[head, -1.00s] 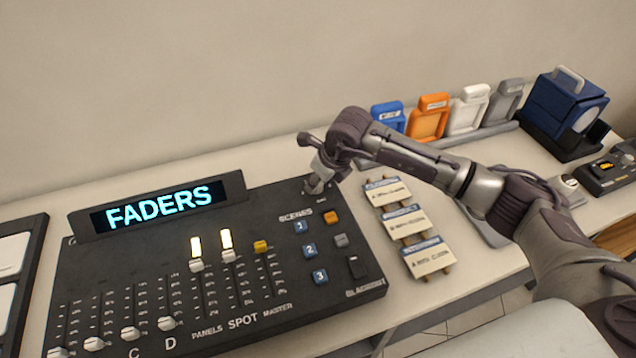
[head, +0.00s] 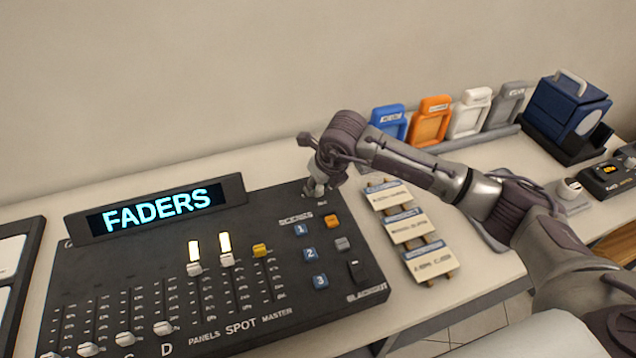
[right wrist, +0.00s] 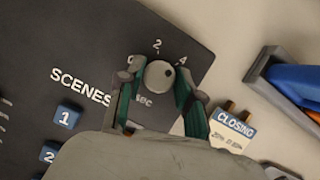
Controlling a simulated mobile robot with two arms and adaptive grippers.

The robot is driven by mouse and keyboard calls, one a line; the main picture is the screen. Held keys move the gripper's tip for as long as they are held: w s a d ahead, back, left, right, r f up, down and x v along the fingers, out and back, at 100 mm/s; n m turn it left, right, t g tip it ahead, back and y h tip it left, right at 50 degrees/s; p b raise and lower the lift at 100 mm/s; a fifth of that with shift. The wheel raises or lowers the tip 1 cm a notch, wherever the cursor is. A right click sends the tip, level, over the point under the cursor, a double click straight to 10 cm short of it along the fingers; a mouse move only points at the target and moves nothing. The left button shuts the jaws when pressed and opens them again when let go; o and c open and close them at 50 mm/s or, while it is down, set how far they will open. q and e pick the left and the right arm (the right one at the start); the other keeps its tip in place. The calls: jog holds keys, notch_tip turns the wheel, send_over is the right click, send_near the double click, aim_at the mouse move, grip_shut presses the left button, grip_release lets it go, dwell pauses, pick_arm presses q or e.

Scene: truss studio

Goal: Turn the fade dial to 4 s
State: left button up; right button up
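The fade dial (right wrist: 159,75) is a round grey knob at the console's top right corner, with marks 0, 2 and 4 around it in the right wrist view. A small dark dot on its face points right and slightly up, close to the direction of the 4. My right gripper (right wrist: 160,78) has a green-padded finger on each side of the knob, close against it. In the head view my right gripper (head: 314,188) hides the dial. The black console (head: 290,285) has a screen (head: 157,212) reading FADERS. My left gripper is not in view.
Scene buttons (head: 301,230) and faders sit left of and below the dial. Label cards (head: 409,227) lie right of the console, one reading CLOSING. Coloured frames (head: 431,121) stand behind, with a blue lamp-like box (head: 568,112) at the far right.

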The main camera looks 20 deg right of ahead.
jog(key=o, duration=0.3)
jog(key=shift+o, duration=0.2)
jog(key=v, duration=1.2)
